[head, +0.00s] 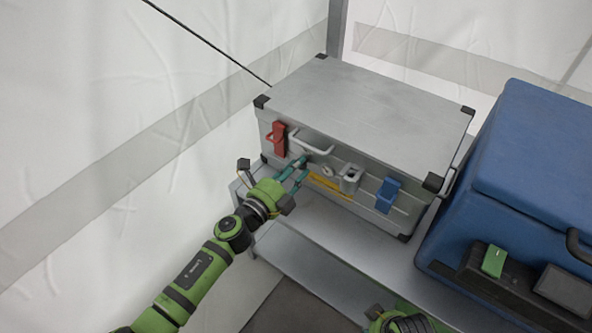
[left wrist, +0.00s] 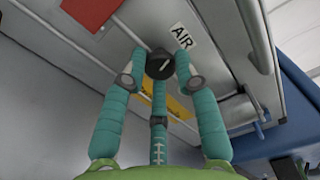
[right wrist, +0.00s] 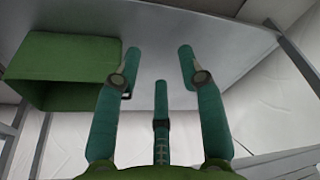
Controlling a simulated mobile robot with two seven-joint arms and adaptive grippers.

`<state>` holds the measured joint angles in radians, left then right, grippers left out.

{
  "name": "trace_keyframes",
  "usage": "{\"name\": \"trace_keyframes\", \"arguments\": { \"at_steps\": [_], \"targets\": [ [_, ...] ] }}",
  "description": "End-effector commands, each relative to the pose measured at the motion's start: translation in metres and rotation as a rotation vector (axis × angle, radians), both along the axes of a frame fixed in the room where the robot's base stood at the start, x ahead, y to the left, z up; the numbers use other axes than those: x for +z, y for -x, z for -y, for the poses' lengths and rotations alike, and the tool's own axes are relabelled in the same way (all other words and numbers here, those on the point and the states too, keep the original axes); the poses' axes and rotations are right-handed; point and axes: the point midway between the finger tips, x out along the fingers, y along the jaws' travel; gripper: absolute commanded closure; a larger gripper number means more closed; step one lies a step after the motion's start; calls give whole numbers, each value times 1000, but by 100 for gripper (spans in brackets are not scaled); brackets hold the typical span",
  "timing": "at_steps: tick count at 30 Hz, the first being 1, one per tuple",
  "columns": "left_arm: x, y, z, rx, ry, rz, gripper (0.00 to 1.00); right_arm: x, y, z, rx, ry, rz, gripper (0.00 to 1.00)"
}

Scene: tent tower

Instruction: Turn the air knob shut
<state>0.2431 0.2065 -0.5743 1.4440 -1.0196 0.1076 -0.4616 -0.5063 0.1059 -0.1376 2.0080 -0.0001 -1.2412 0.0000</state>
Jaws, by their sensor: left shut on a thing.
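The air knob (left wrist: 159,65) is a small black round knob with a white mark, on the front face of a grey metal case (head: 365,95). A white label reading AIR (left wrist: 181,37) is beside it. My left gripper (head: 301,169) is at the case front, below the handle; its fingers also show in the left wrist view (left wrist: 161,70). They are shut on the knob from both sides. In the head view the fingers hide the knob. My right gripper (right wrist: 159,68) is open and empty in the right wrist view, with its fingers well apart.
The case front has a red latch (head: 279,138), a handle (head: 312,143), a blue latch (head: 387,194) and a yellow strip (head: 330,187). The case stands on a grey shelf (head: 310,255). A blue box (head: 530,150) is on the right. A green bin (right wrist: 70,60) shows in the right wrist view.

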Motion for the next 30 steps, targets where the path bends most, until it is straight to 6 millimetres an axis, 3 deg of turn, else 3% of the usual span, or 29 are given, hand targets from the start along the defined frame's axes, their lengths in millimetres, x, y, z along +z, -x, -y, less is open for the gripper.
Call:
{"name": "trace_keyframes", "arguments": {
  "at_steps": [12,30],
  "targets": [
    [-1,-2,-4,9,-215,152,100,15,1,1,1,2,6,60],
    [1,-3,-4,10,-270,195,100,21,-2,1,1,2,16,60]
  ]
}}
